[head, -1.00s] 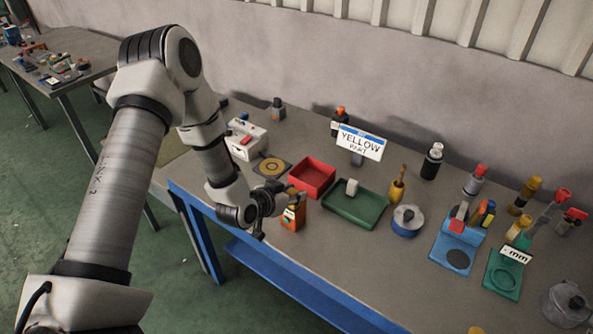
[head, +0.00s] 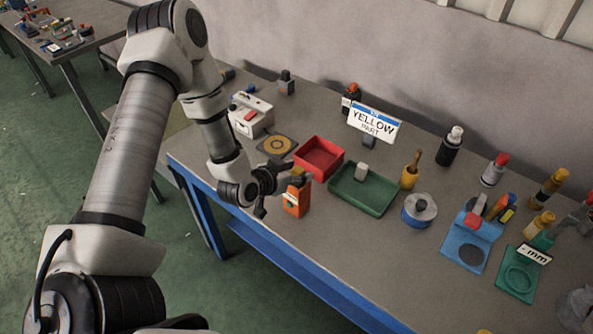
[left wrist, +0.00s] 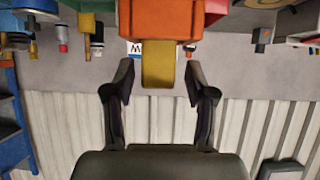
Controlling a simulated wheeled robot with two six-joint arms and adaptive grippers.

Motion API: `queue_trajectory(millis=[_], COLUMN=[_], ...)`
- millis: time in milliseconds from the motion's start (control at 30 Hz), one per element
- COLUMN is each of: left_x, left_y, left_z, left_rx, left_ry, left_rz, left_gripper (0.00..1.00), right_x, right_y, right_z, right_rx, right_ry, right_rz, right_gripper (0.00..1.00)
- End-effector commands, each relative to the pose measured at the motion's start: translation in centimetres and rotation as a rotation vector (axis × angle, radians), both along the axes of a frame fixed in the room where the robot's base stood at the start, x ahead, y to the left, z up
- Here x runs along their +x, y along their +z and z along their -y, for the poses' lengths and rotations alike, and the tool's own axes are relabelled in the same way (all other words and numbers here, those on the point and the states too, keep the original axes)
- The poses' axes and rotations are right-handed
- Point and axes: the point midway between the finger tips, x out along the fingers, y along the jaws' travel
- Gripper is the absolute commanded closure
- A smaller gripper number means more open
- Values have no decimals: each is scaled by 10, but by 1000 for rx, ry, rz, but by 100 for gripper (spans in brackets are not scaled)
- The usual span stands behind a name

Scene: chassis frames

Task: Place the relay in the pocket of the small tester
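An orange box-shaped thing with a yellow top (head: 296,201) stands upright near the table's front edge. My left gripper (head: 285,188) is at its upper part. In the left wrist view its open fingers (left wrist: 158,72) lie either side of the yellow top (left wrist: 158,64), with gaps showing. I cannot tell for sure which thing is the relay; a small pale block (head: 361,171) lies on a green tray (head: 375,201). A small green device (head: 515,279) with a round recess and an "mm" label may be the small tester. A larger blue device (head: 464,253) stands beside it. My right gripper is not in view.
A red tray (head: 320,158), a white box with a red part (head: 250,116) and a yellow ring plate (head: 278,145) are behind the gripper. A "YELLOW PART" sign (head: 375,123) stands behind the green tray. A round blue-grey can (head: 419,210) sits between tray and devices. The front middle tabletop is clear.

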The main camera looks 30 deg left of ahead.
Motion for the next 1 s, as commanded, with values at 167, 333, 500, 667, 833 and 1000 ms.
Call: queue_trajectory(millis=[167,333,500,667,833,1000], left_x=[-6,-34,-68,-93,-106,-130], left_y=[3,20,40,59,56,5], left_z=[-1,-5,-9,-11,-9,22], left_rx=[-2,-8,-9,-5,-4,-33], left_ry=[2,7,7,3,-7,-61], left_rz=[-1,0,0,-4,-20,-275], left_gripper=[44,44,44,44,44,44], right_x=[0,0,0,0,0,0], right_y=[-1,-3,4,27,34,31], right_z=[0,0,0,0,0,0], right_rx=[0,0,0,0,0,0], right_ry=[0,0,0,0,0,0], right_rz=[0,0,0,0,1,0], right_gripper=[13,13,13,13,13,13])
